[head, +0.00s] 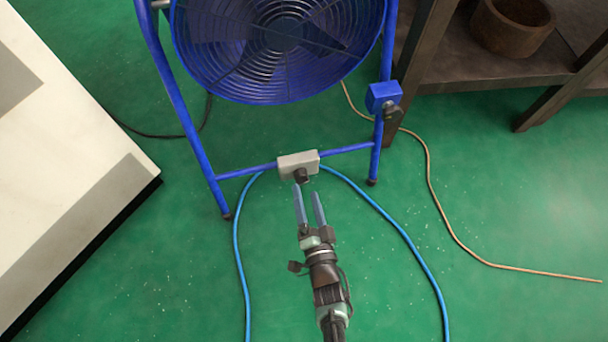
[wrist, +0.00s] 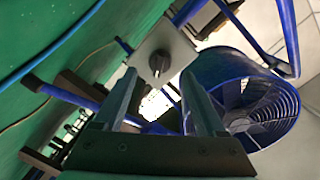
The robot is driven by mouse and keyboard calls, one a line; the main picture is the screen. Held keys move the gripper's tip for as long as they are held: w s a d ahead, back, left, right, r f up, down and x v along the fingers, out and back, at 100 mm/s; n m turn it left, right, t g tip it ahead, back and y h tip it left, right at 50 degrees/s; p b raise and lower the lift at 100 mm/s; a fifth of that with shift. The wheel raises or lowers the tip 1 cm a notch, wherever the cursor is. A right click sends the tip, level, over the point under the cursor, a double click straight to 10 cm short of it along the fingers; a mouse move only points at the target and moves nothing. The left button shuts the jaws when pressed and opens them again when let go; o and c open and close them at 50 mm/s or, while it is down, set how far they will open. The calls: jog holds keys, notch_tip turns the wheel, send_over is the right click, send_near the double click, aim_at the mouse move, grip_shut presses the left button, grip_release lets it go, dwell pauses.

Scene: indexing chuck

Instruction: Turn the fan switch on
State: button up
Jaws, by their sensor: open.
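A blue fan (head: 282,45) stands on a blue tube frame. A grey switch box (head: 290,162) with a black rotary knob (head: 301,175) sits on the frame's lower crossbar. In the wrist view the grey box (wrist: 178,45) and its knob (wrist: 159,62) are ahead of the fingers, and the knob looks upright. My gripper (head: 309,189) is open and empty, its fingertips close in front of the knob. In the wrist view the two fingers (wrist: 160,82) stand below the knob in the picture, apart from it as far as I can tell.
A blue box (head: 380,93) with a dark knob (head: 393,111) is on the frame's right leg. Blue cables (head: 240,240) run on the green floor either side of my arm. A brown bench (head: 480,70) stands right, a pale cabinet (head: 70,170) left.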

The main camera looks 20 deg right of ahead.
jog(key=p+v, duration=0.2)
jog(key=v, duration=0.6)
jog(key=shift+s, duration=0.3)
jog(key=shift+s, duration=0.1)
